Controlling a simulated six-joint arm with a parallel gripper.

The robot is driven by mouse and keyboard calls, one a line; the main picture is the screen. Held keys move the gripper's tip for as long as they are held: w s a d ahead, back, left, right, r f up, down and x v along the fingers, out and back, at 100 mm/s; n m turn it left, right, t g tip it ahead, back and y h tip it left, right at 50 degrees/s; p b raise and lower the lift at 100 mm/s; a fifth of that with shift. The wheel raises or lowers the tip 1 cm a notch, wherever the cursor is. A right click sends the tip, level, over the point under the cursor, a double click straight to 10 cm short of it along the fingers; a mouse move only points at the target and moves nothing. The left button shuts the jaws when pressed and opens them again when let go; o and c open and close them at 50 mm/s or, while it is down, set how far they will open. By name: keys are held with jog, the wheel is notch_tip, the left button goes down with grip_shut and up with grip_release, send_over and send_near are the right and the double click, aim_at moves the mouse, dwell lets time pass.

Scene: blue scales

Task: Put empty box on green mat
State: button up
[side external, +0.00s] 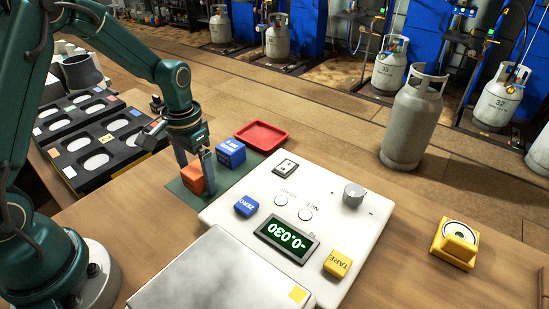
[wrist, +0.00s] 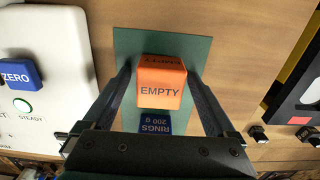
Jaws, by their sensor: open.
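The orange box marked EMPTY (side external: 191,180) appears to rest on the green mat (side external: 226,181), beside the scale. It also shows near the middle of the wrist view (wrist: 161,80), with the mat (wrist: 124,52) around it. My gripper (side external: 195,171) is open and lowered over the mat, with one finger on each side of the orange box. In the wrist view my gripper (wrist: 161,82) shows some space between the fingers and the box. I cannot tell whether either finger touches it.
A blue box marked RINGS (side external: 231,153) is also on the mat, close to the orange box. A red tray (side external: 261,136) lies beyond it. The white scale (side external: 245,228) reads -0.030. A black rack (side external: 92,135) stands left; a yellow block (side external: 455,243) sits far right.

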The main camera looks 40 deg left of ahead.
aim_at(195, 169)
notch_tip(195, 169, up, 12)
jog(key=s+d+r+t, duration=0.3)
jog(key=s+d+t, duration=0.2)
jog(key=s, duration=0.8)
jog(key=shift+d+r+t, duration=0.2)
jog(key=shift+d+t, duration=0.1)
jog(key=shift+d, duration=0.65)
